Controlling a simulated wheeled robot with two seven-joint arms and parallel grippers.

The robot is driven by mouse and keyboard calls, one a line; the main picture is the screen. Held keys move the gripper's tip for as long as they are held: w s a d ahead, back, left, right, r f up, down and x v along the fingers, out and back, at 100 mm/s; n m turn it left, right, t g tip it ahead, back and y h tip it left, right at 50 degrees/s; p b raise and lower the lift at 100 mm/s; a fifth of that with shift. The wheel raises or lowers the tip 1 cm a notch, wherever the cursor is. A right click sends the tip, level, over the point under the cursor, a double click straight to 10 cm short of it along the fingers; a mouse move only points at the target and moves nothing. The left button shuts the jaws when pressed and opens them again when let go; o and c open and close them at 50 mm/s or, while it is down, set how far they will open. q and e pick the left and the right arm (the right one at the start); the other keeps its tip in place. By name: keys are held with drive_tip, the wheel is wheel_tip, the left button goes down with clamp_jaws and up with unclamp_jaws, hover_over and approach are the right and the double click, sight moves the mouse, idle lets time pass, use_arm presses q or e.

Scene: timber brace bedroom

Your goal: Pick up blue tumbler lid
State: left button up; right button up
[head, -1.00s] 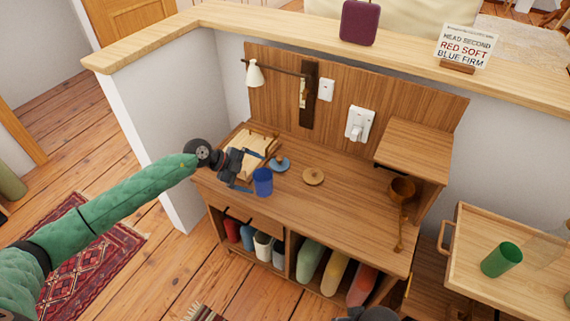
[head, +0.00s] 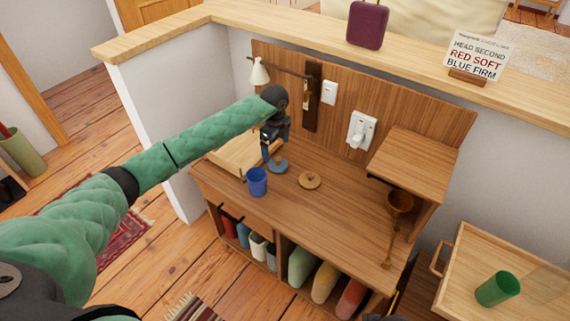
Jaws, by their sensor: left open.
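The blue lid (head: 278,166) is a small blue disc lying on the wooden counter. It sits behind and to the right of the blue tumbler (head: 257,181), which stands upright. My left gripper (head: 269,158) points down over the lid, with its open fingers close to the lid's left side and top. Whether the fingers touch the lid cannot be told at this size. My right gripper is not clearly visible; only a dark part of mine shows at the bottom edge.
A round wooden lid (head: 309,180) lies to the right on the counter (head: 340,215). A wooden tray (head: 235,155) is at the left. A ladle (head: 398,203) hangs by the raised shelf (head: 415,158).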

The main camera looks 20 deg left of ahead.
sight(278, 158)
use_arm(q)
drive_tip(key=shift+d+f, duration=0.2)
drive_tip(key=shift+f, duration=0.9)
drive_tip(key=shift+w+f+p, duration=0.15)
drive_tip(key=shift+f+p, duration=0.45)
drive_tip(key=shift+f, duration=0.05)
wheel_tip(278, 158, down, 3)
drive_tip(key=shift+w+f+p, duration=0.15)
drive_tip(key=shift+f+p, duration=0.05)
drive_tip(key=shift+p, duration=0.3)
drive_tip(key=shift+f, duration=0.4)
use_arm(e)
drive_tip(key=shift+g+h, duration=0.4)
drive_tip(key=shift+g, duration=0.1)
drive_tip(key=d+r, duration=0.1)
drive_tip(key=s+d+r, duration=0.1)
drive_tip(key=d+r, duration=0.1)
drive_tip(key=shift+s+d+r, duration=0.1)
drive_tip(key=shift+s+r, duration=0.05)
drive_tip(key=shift+r, duration=0.1)
use_arm(q)
drive_tip(key=c, duration=1.1)
